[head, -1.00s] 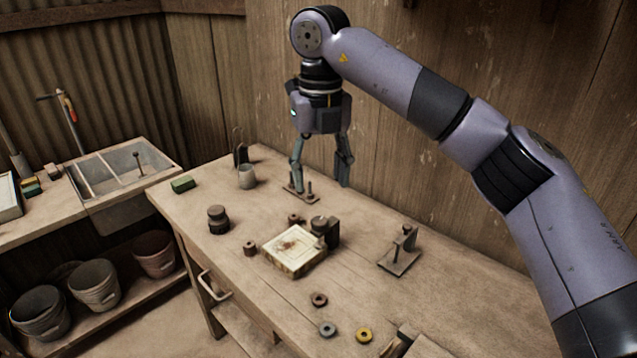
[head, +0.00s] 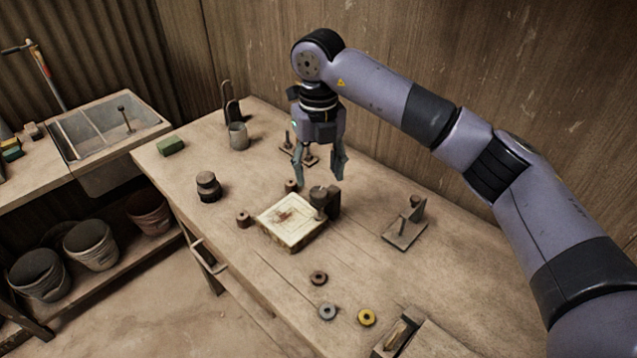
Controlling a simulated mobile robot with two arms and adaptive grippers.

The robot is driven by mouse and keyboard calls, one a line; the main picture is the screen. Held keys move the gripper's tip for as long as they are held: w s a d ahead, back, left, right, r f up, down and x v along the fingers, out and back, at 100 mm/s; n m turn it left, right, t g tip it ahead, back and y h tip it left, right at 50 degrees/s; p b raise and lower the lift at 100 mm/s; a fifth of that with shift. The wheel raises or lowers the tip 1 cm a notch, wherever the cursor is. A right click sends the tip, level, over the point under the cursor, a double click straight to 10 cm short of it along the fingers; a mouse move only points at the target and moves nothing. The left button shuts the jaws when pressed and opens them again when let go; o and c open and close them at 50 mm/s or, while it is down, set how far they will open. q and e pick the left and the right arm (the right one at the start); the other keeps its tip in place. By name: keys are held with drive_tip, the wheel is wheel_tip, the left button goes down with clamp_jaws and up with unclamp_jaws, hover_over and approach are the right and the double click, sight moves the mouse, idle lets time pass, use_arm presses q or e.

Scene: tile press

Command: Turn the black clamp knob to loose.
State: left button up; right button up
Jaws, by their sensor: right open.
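A pale square tile (head: 290,222) with a brown mark lies on the wooden workbench (head: 240,285). A dark clamp (head: 333,203) stands at the tile's right corner, with a round dark knob (head: 318,196) on top. My right gripper (head: 319,180) points down with its two fingers spread, empty. In the picture its fingertips are just above the knob; I cannot tell the exact gap in depth. The knob's setting is too small to read. My left gripper is not in view.
Dark small cylinders (head: 243,219) stand near the tile, and a larger dark jar (head: 208,187) is to the left. A post stand (head: 405,230) is at the right. Rings (head: 366,317) lie in front. A peg stand (head: 287,150) is behind the gripper.

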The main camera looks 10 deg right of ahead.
sight(319, 192)
wheel_tip(319, 192, down, 3)
drive_tip(key=shift+s, duration=0.1)
wheel_tip(319, 192, down, 2)
drive_tip(key=shift+p, duration=0.35)
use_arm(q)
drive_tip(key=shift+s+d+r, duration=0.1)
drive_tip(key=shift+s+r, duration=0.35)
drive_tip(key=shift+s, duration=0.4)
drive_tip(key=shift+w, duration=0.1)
use_arm(e)
drive_tip(key=shift+c, duration=0.6)
drive_tip(key=c, duration=0.4)
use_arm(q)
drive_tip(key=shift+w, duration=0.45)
use_arm(e)
drive_tip(key=c, duration=0.6)
